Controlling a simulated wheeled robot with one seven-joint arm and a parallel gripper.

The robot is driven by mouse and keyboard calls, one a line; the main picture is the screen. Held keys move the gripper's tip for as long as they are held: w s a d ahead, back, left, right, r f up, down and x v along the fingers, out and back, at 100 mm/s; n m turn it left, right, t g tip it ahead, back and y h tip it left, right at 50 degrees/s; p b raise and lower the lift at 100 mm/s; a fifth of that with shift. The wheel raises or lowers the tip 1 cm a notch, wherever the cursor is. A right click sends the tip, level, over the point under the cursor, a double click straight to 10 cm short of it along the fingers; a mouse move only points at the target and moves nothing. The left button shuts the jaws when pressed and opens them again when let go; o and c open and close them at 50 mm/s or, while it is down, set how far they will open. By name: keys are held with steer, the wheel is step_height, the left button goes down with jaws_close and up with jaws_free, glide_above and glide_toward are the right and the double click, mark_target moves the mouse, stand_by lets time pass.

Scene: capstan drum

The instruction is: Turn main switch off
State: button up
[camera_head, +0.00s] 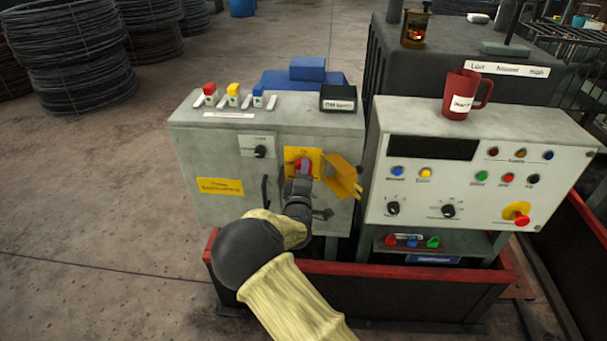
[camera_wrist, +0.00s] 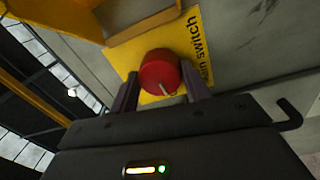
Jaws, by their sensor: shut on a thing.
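The main switch is a red knob (camera_wrist: 160,74) on a yellow plate (camera_wrist: 191,50) whose label partly reads "switch". A pale pointer mark shows on the knob. My gripper (camera_wrist: 162,90) is shut on the knob, one finger on each side of it. In the head view my gripper (camera_head: 303,172) reaches the knob (camera_head: 304,163) on the front of the left grey cabinet (camera_head: 215,160). A yellow hinged cover (camera_head: 342,176) stands open to the right of the plate. My gripper hides part of the knob and plate in the head view.
A black rotary switch (camera_head: 260,152) is up and left of the plate. A cabinet handle (camera_head: 265,191) is at its lower left. The right control panel (camera_head: 475,170) carries buttons and a red mug (camera_head: 466,93) on top. A red-edged tray (camera_head: 400,270) runs below.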

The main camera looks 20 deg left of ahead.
steer(key=o, duration=1)
steer(key=shift+s, duration=0.1)
steer(key=b+v, duration=0.1)
steer(key=v, duration=1.6)
steer(key=shift+b, duration=0.35)
steer(key=shift+s, duration=0.1)
